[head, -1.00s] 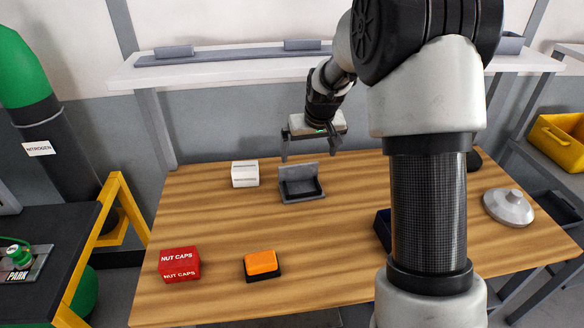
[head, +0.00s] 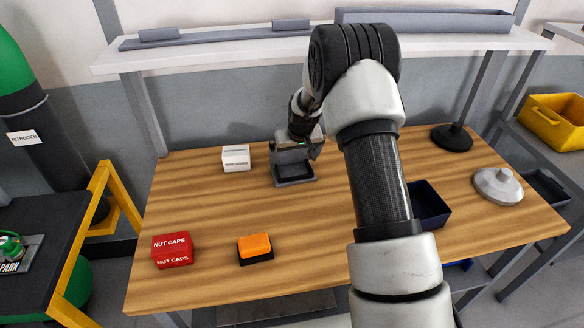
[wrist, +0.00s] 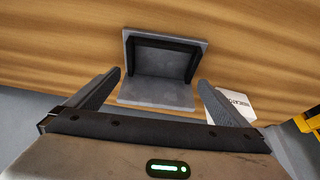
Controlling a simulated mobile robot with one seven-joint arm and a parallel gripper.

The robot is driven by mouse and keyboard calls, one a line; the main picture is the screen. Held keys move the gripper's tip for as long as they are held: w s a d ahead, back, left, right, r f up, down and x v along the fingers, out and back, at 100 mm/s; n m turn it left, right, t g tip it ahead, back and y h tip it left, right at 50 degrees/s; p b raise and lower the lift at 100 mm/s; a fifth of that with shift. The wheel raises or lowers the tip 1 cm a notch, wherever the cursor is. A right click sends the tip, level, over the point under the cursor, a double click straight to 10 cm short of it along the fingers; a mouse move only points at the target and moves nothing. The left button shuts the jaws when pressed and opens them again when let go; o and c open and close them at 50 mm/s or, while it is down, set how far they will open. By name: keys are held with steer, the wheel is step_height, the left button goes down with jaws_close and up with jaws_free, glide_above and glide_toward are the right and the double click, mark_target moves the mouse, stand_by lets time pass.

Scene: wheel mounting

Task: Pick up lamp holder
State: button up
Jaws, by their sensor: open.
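A grey open holder with a raised back plate, which looks like the lamp holder (head: 295,183), stands near the back middle of the wooden table. It also shows in the wrist view (wrist: 155,93), with a dark recess and a flat grey plate. My gripper (head: 296,158) is just above and behind it, pointing down. In the wrist view my gripper (wrist: 159,80) is open, with one finger on each side of the grey holder. The fingers look apart from it, though exact contact at the back plate cannot be told. Nothing is held.
A white box (head: 236,158) stands close left of the holder. A red nut caps box (head: 172,250) and an orange-topped block (head: 255,246) are at the front left. A dark blue bin (head: 431,207), grey lid (head: 498,184) and black round base (head: 452,138) are at right.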

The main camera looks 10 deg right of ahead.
mark_target(291, 168)
steer(key=x, duration=0.3)
steer(key=shift+w+f, duration=0.2)
steer(key=shift+c, duration=0.3)
